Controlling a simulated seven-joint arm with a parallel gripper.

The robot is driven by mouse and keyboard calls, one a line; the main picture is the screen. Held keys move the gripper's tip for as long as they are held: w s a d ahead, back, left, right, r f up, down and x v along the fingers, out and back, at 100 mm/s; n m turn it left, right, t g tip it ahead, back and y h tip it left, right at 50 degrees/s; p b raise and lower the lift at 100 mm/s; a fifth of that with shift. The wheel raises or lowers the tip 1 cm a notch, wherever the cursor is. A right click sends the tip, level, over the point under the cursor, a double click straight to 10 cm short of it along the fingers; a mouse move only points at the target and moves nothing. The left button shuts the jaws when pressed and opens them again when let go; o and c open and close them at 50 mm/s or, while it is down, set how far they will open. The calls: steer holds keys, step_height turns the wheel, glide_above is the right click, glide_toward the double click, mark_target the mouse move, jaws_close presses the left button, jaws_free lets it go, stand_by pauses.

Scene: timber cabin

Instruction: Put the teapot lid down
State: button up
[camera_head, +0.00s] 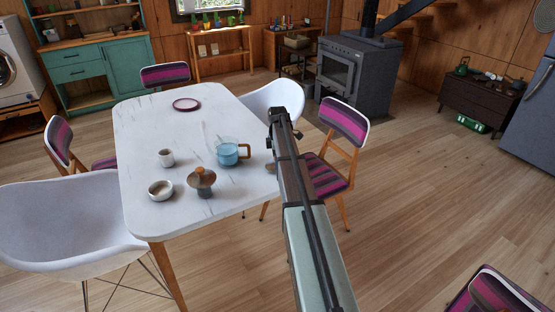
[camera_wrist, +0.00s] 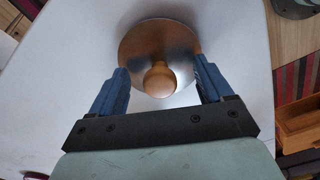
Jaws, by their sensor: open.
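The teapot lid, a round disc with a wooden ball knob (camera_wrist: 160,80), shows in the wrist view against the white tabletop, knob towards me. It seems to lie on the top. My gripper (camera_wrist: 160,66) is open, with one blue finger on each side of the knob and a gap at both sides. In the head view my arm hides the fingertips. A small brown shape (camera_head: 270,168) beside the arm may be the lid. A glass teapot (camera_head: 228,154) with blue contents and a light wooden handle stands on the table to the left of my arm.
A striped chair (camera_head: 325,175) is close to the right of my arm. The table's left middle is clear.

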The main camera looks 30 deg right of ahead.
step_height(320, 180, up, 12)
steer(key=shift+r, duration=0.2)
stand_by(0.4)
